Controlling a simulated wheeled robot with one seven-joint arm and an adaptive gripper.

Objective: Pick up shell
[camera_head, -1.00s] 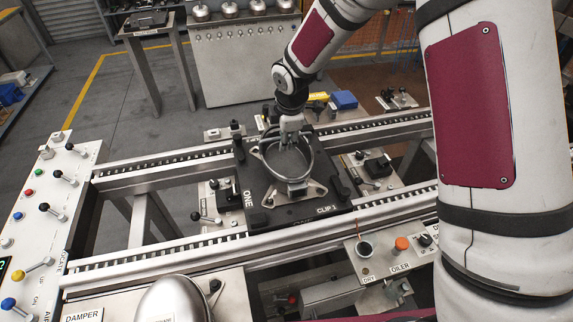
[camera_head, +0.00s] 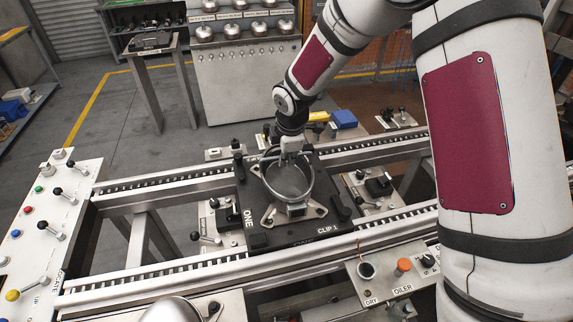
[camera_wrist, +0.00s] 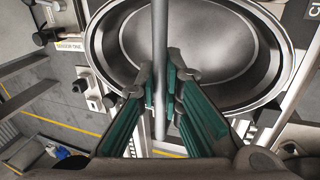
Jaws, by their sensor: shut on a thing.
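The shell (camera_head: 287,183) is a round, open steel bowl with flat feet. It sits upright on the black pallet (camera_head: 262,239) marked ONE and CLIP 1 in the head view. My gripper (camera_head: 291,156) reaches down at the far side of the shell's opening. In the wrist view, my gripper (camera_wrist: 170,95) has its green-padded fingers closed on a thin grey bar that runs across the shell's mouth (camera_wrist: 215,50). The shell's underside is hidden, and I cannot see a gap between it and the pallet.
The pallet lies across two conveyor rails (camera_head: 170,261). A white control panel (camera_head: 45,225) with levers stands at left. An oiler box (camera_head: 385,275) is at front right. A cabinet (camera_head: 245,80) with several metal domes stands behind.

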